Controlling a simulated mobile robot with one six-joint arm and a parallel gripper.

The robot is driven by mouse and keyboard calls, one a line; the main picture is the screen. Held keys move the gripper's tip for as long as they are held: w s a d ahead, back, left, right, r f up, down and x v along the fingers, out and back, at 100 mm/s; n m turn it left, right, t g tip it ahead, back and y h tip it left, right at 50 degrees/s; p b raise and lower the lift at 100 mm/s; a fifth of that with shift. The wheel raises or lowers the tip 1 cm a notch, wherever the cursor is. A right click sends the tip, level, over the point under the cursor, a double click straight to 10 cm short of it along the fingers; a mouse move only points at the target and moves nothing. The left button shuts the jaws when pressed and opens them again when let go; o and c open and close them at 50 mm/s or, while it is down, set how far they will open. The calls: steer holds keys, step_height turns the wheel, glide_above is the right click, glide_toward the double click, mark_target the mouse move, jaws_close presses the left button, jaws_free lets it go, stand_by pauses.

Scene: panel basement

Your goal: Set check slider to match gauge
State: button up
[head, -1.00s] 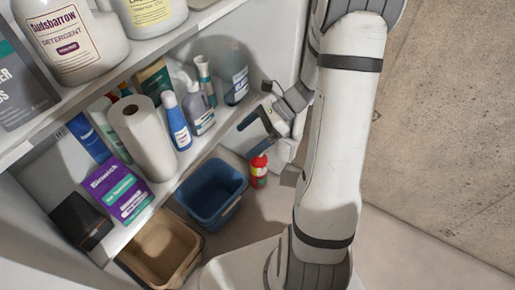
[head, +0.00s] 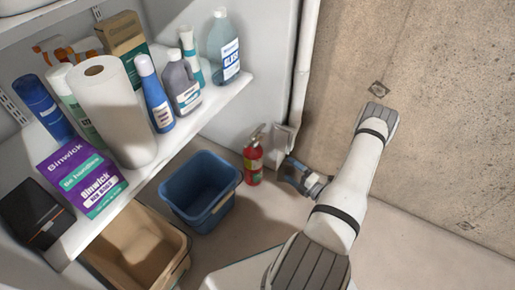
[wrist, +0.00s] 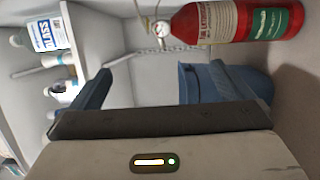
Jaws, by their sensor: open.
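A red fire extinguisher (head: 253,161) stands on the floor near the corner, beside the blue bin. In the wrist view the extinguisher (wrist: 238,20) lies across the top of the picture, with a small round white gauge (wrist: 161,29) at its neck. The gauge reading is too small to tell. I cannot make out a check slider in either view. My gripper (head: 290,175) is just right of the extinguisher, low by the wall, apart from it. In the wrist view my gripper (wrist: 162,72) is open, with nothing between its fingers.
A blue bin (head: 168,192) and a tan bin (head: 184,264) stand under a white shelf (head: 215,111) holding several cleaning bottles, a paper roll and boxes. A pale box or panel (head: 281,137) is on the wall behind my gripper. Concrete wall (head: 450,110) rises at right; floor at right is clear.

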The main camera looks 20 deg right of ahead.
steer(key=x, duration=0.9)
steer(key=shift+w+a+b, duration=0.15)
steer(key=shift+w+b, duration=0.2)
steer(key=shift+s, duration=0.1)
steer(key=v, duration=1)
steer(key=a+r+n+g+y+p, duration=0.2)
steer(key=a+r+n+g+p, duration=0.35)
steer(key=r+n, duration=0.55)
steer(key=s+a+r+n+g+y+p, duration=0.15)
steer(key=a+r+n+g+p, duration=0.45)
steer(key=r, duration=1)
steer(key=a+r+n+g+y+p, duration=0.2)
steer(key=a+r+n+g+p, duration=0.25)
steer(key=a+r+n, duration=0.6)
steer(key=s+r+n+h+p, duration=0.4)
steer(key=r+n, duration=0.3)
steer(key=r, duration=0.4)
steer(key=s+d+r+n+t+h+p, duration=0.1)
steer(key=s+r+n+h+p, duration=0.3)
steer(key=r+n+p, duration=0.3)
steer(key=s+r+n+t+h+p, duration=0.1)
steer(key=s+r+n+h+p, duration=0.3)
steer(key=r, duration=1.2)
steer(key=s+n+p, duration=0.2)
steer(key=n, duration=0.2)
steer(key=shift+d+r, duration=0.15)
steer(key=shift+r, duration=0.25)
steer(key=shift+h, duration=0.25)
